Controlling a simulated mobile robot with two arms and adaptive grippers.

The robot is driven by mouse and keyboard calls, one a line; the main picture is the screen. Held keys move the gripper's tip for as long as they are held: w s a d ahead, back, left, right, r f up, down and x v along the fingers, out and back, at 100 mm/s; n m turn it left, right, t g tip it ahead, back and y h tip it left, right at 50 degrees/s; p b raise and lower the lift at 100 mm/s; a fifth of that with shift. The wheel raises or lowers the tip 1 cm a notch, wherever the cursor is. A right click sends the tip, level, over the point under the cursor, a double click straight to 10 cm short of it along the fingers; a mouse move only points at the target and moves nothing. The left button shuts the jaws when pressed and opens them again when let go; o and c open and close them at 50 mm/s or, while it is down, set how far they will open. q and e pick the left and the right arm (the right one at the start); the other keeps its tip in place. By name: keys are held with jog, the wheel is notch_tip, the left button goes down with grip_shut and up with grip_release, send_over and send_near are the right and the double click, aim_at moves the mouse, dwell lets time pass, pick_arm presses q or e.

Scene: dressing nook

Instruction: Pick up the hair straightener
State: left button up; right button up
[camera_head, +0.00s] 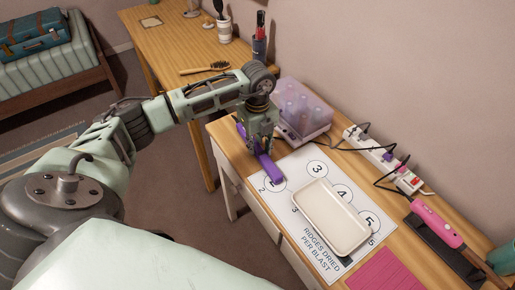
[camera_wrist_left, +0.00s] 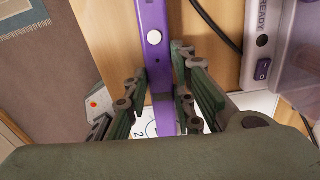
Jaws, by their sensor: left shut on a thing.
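A long, slim purple tool (camera_head: 269,168), which looks like the hair straightener, is at the left end of the near wooden table, beside and partly over the white printed mat. My left gripper (camera_head: 260,143) is over it from above, its fingers shut on it. In the left wrist view the purple body (camera_wrist_left: 154,45) with a pale round spot runs between the two fingers (camera_wrist_left: 160,88). I cannot tell whether the tool touches the table. My right gripper is not in view.
A purple roller box with a clear lid (camera_head: 303,110) stands close behind my left gripper. A cream tray (camera_head: 330,222) lies on the mat (camera_head: 296,168). A power strip (camera_head: 383,156) with cords and a pink tool (camera_head: 437,222) are to the right. A brush (camera_head: 205,68) lies on the far table.

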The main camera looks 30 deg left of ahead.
pick_arm(q)
grip_shut()
jog(key=shift+r, duration=0.2)
